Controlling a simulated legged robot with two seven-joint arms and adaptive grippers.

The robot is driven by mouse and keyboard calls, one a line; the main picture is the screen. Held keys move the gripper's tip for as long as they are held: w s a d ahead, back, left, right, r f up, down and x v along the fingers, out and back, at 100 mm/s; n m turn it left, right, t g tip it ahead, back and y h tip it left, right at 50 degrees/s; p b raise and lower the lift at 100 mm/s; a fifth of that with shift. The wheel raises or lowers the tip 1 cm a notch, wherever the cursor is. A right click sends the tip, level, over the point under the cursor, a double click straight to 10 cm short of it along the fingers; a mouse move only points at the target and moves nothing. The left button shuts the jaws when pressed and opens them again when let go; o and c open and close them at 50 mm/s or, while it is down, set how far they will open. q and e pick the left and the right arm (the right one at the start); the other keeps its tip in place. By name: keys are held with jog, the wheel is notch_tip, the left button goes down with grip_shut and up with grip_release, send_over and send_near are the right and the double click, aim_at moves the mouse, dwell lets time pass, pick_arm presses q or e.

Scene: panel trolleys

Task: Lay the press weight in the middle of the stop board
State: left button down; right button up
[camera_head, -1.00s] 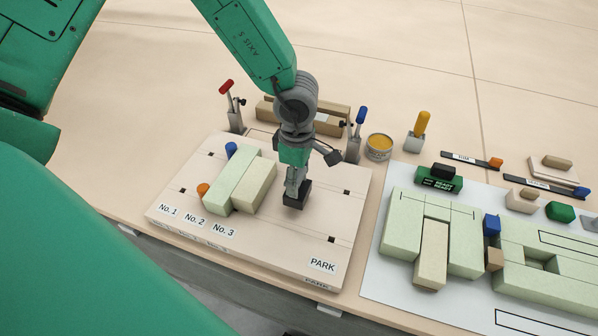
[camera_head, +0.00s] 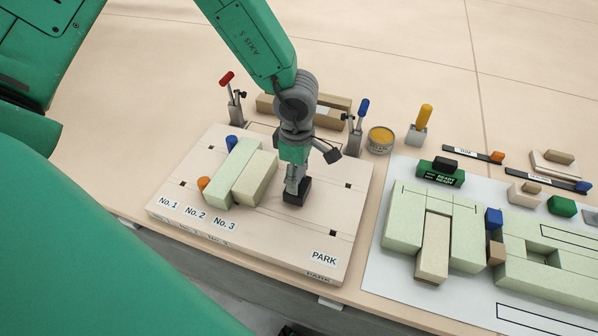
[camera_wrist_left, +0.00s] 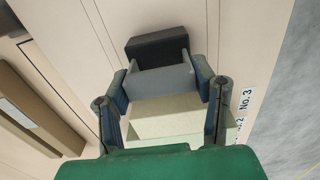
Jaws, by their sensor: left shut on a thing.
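The press weight, a black block (camera_head: 297,194) with a grey grip part, is at the right of the pale blocks on the stop board (camera_head: 270,240). My left gripper (camera_head: 294,180) comes down from above, shut on its grey part. In the left wrist view the black block (camera_wrist_left: 157,46) shows beyond the fingers (camera_wrist_left: 160,83), with the grey part between them. I cannot tell whether the weight touches the board or hovers just above it. My right gripper is not in view.
The board's PARK corner is clear. More blocks fill the sheet at right.

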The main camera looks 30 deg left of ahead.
pick_arm(q)
jog(key=shift+a+f, duration=0.1)
jog(key=c, duration=0.9)
grip_release()
jog(key=o, duration=0.3)
jog(key=shift+o, duration=0.2)
jog(key=shift+d, duration=0.2)
notch_tip(320, 180, up, 11)
jog(key=shift+a+f, duration=0.1)
jog(key=shift+f, duration=0.1)
jog(key=shift+r, duration=0.7)
